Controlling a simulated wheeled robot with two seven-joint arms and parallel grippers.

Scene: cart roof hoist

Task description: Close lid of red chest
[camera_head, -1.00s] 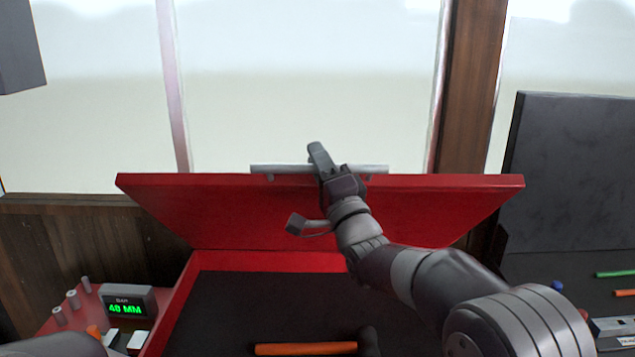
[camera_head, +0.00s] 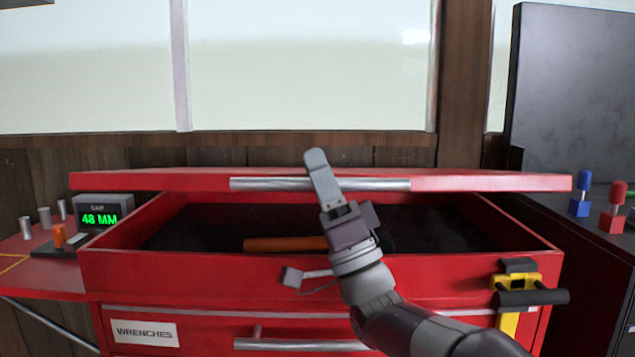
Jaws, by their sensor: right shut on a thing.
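The red chest (camera_head: 180,275) stands in front of me with its lid (camera_head: 480,182) tilted forward and partly lowered. A gap remains between the lid's front edge and the chest's rim. A silver bar handle (camera_head: 260,184) runs along the lid's front edge. My right gripper (camera_head: 318,165) is at the middle of this handle and shut on it. Inside the open top lies a hammer with an orange handle (camera_head: 283,244); its head is mostly hidden behind my right gripper. My left gripper is not in view.
A display reading 48 MM (camera_head: 100,215) stands on a red side shelf (camera_head: 40,275) at left. A yellow tool with a black grip (camera_head: 515,290) hangs on the chest's front right.

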